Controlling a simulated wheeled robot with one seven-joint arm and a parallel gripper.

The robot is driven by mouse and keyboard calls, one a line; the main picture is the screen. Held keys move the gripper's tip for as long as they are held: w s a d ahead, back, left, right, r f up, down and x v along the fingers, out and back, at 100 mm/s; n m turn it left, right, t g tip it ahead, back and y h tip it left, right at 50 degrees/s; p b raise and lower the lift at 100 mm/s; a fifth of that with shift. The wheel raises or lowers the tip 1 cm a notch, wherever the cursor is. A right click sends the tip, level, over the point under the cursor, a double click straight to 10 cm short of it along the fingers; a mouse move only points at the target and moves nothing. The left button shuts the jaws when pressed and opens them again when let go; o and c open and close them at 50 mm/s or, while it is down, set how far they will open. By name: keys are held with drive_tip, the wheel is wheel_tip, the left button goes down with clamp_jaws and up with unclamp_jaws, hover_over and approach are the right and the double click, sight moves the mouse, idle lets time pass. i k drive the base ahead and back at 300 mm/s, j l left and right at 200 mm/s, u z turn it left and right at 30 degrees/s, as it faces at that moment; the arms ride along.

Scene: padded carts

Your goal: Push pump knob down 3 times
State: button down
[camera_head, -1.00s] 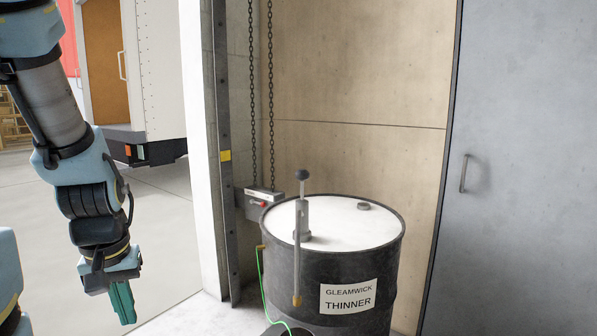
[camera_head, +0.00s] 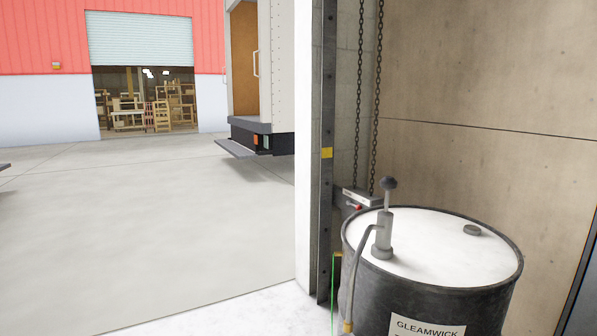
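A hand pump (camera_head: 384,232) stands upright on the white top of a black drum (camera_head: 440,290) at the lower right. Its dark round knob (camera_head: 389,183) sits on a thin rod that stands raised above the pump body. A grey spout curves down the drum's left side to a brass-coloured tip (camera_head: 347,327). The drum's label (camera_head: 427,329) reads GLEAMWICK, and its lower line is cut off by the frame's bottom edge. My gripper is out of view, and nothing touches the knob.
A grey box (camera_head: 360,197) with a red part is behind the drum, near two hanging chains (camera_head: 366,90). A post (camera_head: 326,150) and white wall edge stand left of the drum. Open concrete floor (camera_head: 190,230) lies left, with a parked truck (camera_head: 265,75) beyond.

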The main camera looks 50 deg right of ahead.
sight(388, 184)
drive_tip(key=k+l+u, duration=0.2)
drive_tip(key=u, duration=0.2)
drive_tip(key=k+u, duration=0.3)
drive_tip(key=u, duration=0.15)
drive_tip(key=k+l+u, duration=0.1)
drive_tip(key=k+u, duration=0.15)
drive_tip(key=u, duration=0.15)
drive_tip(key=k+l+u, duration=0.1)
drive_tip(key=k, duration=0.45)
drive_tip(key=k+l+u, duration=0.1)
drive_tip(key=k, duration=0.5)
drive_tip(key=k+l, duration=0.2)
drive_tip(key=k+l+z, duration=0.15)
drive_tip(key=l, duration=0.25)
drive_tip(key=k+l, duration=0.25)
drive_tip(key=k+l+z, duration=0.15)
drive_tip(key=l, duration=0.25)
drive_tip(key=k, duration=0.05)
